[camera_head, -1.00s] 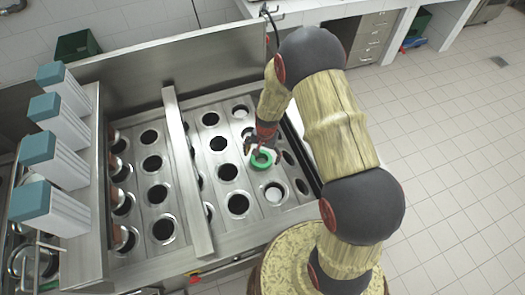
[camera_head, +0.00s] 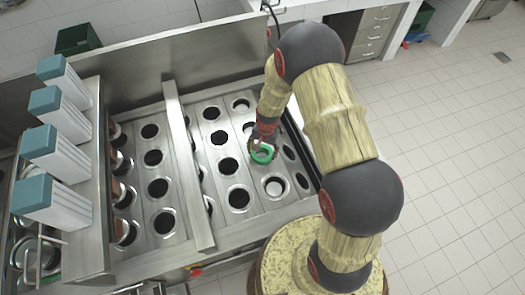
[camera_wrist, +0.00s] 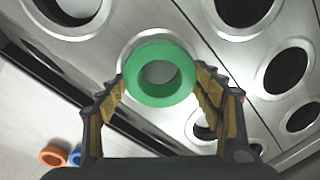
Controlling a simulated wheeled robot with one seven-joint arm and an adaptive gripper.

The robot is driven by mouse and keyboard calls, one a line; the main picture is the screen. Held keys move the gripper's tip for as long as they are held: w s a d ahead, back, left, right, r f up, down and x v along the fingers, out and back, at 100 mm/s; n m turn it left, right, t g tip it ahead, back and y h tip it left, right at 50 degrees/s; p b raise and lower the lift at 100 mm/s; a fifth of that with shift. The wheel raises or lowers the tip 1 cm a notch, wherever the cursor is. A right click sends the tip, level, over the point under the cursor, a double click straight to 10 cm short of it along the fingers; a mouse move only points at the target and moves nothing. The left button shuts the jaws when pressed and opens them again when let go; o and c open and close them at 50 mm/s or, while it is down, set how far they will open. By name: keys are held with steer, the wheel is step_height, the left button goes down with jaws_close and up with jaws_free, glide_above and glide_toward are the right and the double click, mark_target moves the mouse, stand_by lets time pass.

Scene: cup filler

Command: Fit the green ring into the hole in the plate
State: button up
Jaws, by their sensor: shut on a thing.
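My gripper (camera_wrist: 160,92) is shut on the green ring (camera_wrist: 160,98), with one finger on each side of it. In the head view my gripper (camera_head: 262,144) points down and the green ring (camera_head: 262,158) shows below it, over the right part of the metal plate (camera_head: 183,125). In the wrist view the ring overlaps a round hole, whose pale metal rim (camera_wrist: 128,52) shows around its upper side. The ring covers most of that hole. I cannot tell the height of the ring above the plate or whether it touches it.
Several dark round holes surround the ring, including one at the left (camera_head: 239,197). A lighter-filled hole (camera_head: 274,187) lies in front. A raised metal bar (camera_head: 188,165) crosses the plate. An orange ring (camera_wrist: 53,155) and a blue thing (camera_wrist: 75,157) show low left in the wrist view.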

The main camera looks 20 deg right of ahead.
steer(key=c, duration=0.4)
steer(key=o, duration=1.2)
steer(key=shift+r, duration=0.1)
steer(key=r, duration=1.1)
steer(key=shift+s+d+r, duration=0.3)
steer(key=shift+d+r, duration=0.05)
steer(key=shift+r, duration=0.05)
